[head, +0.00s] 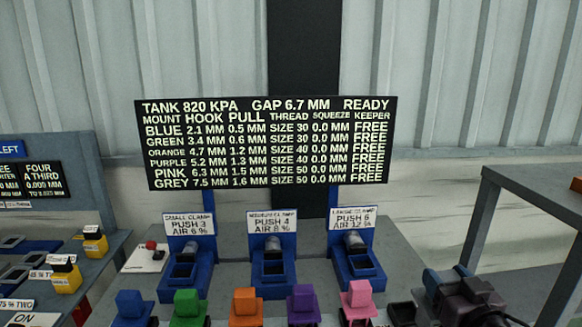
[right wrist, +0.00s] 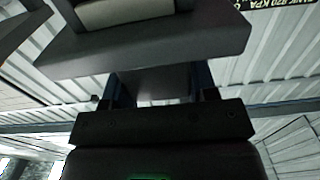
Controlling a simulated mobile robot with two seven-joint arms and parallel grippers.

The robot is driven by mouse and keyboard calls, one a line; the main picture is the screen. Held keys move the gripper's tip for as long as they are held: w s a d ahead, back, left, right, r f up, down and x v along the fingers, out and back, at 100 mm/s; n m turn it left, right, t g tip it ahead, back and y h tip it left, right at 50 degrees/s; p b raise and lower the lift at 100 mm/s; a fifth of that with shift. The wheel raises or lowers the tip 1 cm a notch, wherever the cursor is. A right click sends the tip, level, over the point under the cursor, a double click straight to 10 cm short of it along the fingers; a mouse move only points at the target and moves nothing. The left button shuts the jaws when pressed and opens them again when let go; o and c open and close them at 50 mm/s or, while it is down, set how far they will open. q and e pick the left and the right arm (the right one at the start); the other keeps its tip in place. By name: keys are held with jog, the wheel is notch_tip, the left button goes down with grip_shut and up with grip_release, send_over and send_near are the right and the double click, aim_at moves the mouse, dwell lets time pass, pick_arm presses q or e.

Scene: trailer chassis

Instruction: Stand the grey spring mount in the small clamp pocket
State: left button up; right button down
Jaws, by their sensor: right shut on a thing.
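The small clamp (head: 172,285) is a blue block under the "SMALL CLAMP" sign, at the left of three clamps in the head view. Its pocket looks empty. My right gripper (head: 455,283) is at the lower right of the head view, well to the right of the small clamp. In the right wrist view it is shut on the grey spring mount (right wrist: 150,52), whose wide grey block fills the top of the picture, with a narrower part between the fingers. In the head view I cannot make out the mount clearly. My left gripper is not in view.
Blue (head: 130,303), green (head: 187,302), orange (head: 246,302), purple (head: 303,298) and pink (head: 358,296) mounts stand in a front row. Right of pink is a dark holder (head: 402,312). The medium clamp (head: 273,285) and large clamp (head: 357,278) stand behind, below a readout board (head: 265,145).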

jog(key=s+a+f+m+h, duration=0.1)
jog(key=s+a+f, duration=0.2)
jog(key=a+f, duration=0.4)
notch_tip(320, 180, down, 2)
jog(key=shift+a+f+h, duration=0.2)
jog(key=shift+a+h, duration=0.05)
jog(key=shift+h, duration=0.05)
jog(key=shift+s+d, duration=0.1)
jog(key=shift+d, duration=0.05)
